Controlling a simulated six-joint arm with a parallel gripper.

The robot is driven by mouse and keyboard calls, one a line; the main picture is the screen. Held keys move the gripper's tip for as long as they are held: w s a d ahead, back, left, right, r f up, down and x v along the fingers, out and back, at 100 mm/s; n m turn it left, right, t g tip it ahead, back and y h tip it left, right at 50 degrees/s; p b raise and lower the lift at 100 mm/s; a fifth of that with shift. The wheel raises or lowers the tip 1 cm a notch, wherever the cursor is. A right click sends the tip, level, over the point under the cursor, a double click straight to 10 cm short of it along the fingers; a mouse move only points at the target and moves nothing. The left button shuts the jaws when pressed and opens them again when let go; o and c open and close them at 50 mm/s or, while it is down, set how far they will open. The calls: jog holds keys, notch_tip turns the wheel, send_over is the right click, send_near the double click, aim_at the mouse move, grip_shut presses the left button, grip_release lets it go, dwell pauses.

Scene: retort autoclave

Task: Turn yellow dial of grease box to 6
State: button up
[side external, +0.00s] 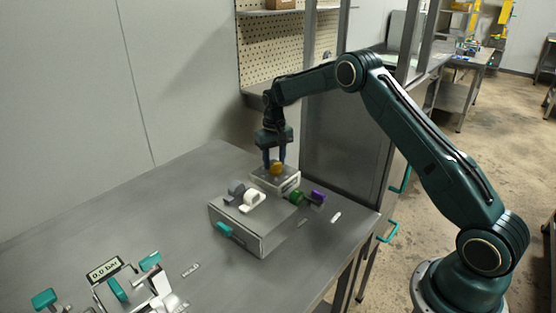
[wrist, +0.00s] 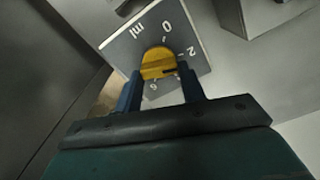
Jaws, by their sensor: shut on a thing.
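The grease box is a small pale box (side external: 290,185) at the back of the table, with a yellow dial (side external: 277,168) on top. In the wrist view its grey face (wrist: 122,48) carries "ml", 0, 2 and a partly hidden figure that looks like 6. The round yellow dial (wrist: 157,60) has a dark mark at its lower right, between the 2 and that lower figure. My gripper (side external: 273,165) points down from above, its blue fingers shut on the dial's sides; it also shows in the wrist view (wrist: 159,82). The right finger hides part of the scale.
A device with a "0.0 bar" display (side external: 104,270) and teal handles is at the front left.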

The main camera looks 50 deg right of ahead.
jog(key=m, duration=0.7)
jog(key=shift+d+r, duration=0.15)
jog(key=m, duration=0.6)
jog(key=shift+s+m, duration=0.2)
jog(key=shift+m, duration=0.2)
jog(key=m, duration=0.4)
jog(key=shift+s, duration=0.1)
jog(key=m, duration=0.5)
jog(key=shift+s, duration=0.1)
jog(key=o, duration=1)
